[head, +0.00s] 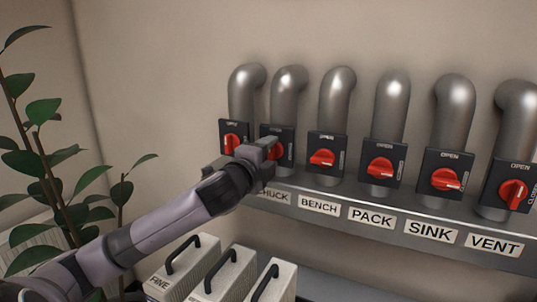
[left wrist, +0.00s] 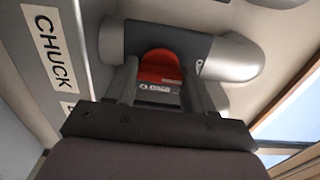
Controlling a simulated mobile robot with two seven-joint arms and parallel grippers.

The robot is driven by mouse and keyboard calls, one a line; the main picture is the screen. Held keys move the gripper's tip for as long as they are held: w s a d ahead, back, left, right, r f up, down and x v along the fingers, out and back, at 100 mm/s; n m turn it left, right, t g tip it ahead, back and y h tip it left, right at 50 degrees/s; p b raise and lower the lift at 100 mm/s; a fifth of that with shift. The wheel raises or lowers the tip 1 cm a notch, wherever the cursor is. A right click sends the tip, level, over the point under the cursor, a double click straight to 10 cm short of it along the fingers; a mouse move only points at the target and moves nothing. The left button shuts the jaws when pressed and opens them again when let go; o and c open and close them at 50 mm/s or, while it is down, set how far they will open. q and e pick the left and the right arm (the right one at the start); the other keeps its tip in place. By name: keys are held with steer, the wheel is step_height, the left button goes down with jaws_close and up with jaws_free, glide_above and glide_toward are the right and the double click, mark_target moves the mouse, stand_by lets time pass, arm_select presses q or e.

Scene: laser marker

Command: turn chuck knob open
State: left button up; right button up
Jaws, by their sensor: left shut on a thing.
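The chuck knob (head: 275,153) is a red rotary knob on a dark plate, second from the left in the row of valves. Its CHUCK label (head: 277,197) is partly covered by my arm. My left gripper (head: 262,149) reaches in from the left and is shut on this knob, hiding part of it. In the left wrist view the red knob (left wrist: 160,66) sits between the two fingers of the left gripper (left wrist: 163,85), with the CHUCK label (left wrist: 54,48) to the left. The knob's exact pointing direction is hard to tell. My right gripper is not in view.
Similar red knobs stand close on both sides: one at the left (head: 232,144), the bench knob (head: 322,158) at the right, then pack, sink and vent. Grey pipes rise above them. Boxes with black handles (head: 232,272) stand below; a plant (head: 50,165) is at the left.

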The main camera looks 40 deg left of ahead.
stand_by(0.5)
arm_select(q)
steer(key=o, duration=1)
steer(key=shift+o, duration=0.2)
steer(key=shift+s, duration=0.15)
steer(key=b+v, duration=0.1)
steer(key=v, duration=0.6)
steer(key=shift+b, duration=0.35)
